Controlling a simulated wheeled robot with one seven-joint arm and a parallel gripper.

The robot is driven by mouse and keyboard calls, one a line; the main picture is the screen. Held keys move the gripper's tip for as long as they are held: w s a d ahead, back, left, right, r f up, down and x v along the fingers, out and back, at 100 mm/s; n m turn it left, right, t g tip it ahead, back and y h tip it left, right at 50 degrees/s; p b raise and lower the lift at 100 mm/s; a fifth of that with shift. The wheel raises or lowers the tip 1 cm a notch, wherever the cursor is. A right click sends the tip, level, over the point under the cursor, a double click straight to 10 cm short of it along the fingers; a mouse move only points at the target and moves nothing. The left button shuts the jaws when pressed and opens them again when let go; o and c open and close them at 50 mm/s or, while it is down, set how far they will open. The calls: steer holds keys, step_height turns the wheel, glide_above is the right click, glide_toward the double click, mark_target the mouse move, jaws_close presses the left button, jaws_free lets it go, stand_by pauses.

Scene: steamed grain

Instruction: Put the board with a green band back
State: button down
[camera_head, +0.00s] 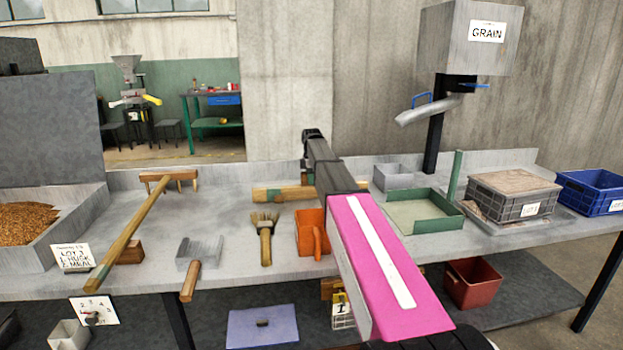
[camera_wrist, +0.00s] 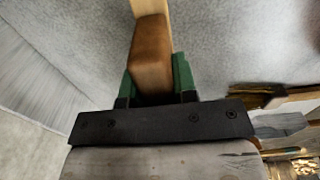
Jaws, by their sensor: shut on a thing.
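A wooden board (camera_head: 266,195) lies low over the back of the bench in the head view, with green showing beside my arm. My arm crosses in front of it and hides its middle; a piece of wood also shows on the right of the arm. In the wrist view my gripper (camera_wrist: 155,82) is shut on a brown wooden piece (camera_wrist: 151,50), with paler wood running up out of the picture. Green pieces flank the brown part; I cannot tell whether they are fingers or band. The head view hides the fingers, and whether the board touches the bench is unclear.
A green-walled tray (camera_head: 432,222), a small grey bin (camera_head: 393,178) and a grey crate (camera_head: 505,202) stand to the right. The wall is close behind.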

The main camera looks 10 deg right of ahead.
steer(key=c, duration=0.8)
jaws_free()
